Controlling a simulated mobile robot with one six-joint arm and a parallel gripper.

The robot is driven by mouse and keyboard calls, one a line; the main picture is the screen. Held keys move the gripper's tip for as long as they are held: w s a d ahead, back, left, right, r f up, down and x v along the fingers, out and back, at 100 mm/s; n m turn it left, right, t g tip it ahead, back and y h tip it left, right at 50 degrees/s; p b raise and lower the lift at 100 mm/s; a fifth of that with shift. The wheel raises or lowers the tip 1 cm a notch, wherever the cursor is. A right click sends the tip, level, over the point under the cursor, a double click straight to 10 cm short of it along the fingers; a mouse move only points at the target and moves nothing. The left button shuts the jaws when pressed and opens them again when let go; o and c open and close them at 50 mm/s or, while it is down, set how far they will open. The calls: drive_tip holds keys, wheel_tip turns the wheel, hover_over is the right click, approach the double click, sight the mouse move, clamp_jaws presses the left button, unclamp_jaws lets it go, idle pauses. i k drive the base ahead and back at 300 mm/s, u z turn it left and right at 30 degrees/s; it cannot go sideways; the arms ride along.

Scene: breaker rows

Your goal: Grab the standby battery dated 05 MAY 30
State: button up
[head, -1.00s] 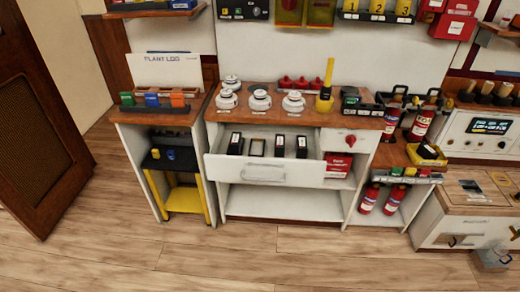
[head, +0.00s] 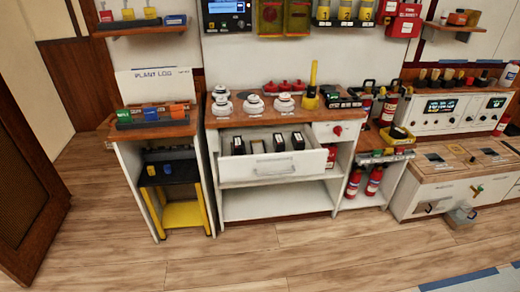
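Several black batteries with white labels stand in a row in an open white drawer (head: 290,170) under the wooden counter. They are a leftmost one (head: 238,146), a second with a pale tan top or frame (head: 257,147), a third (head: 279,143) and a rightmost one (head: 298,142). The dates on the labels are too small to read, so I cannot tell which is 05 MAY 30. My gripper is not in the head view.
White round detectors (head: 252,104) and a yellow torch-like tool (head: 311,90) stand on the counter (head: 235,121). A yellow step stool (head: 182,213) is in the left cabinet. Red extinguishers (head: 354,181) stand at right. The wooden floor (head: 290,245) in front is clear.

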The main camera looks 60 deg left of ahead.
sight(278, 144)
drive_tip(key=z, duration=0.1)
drive_tip(key=k, duration=0.85)
drive_tip(key=u, duration=2.55)
drive_tip(key=i, duration=0.5)
drive_tip(key=z, duration=0.15)
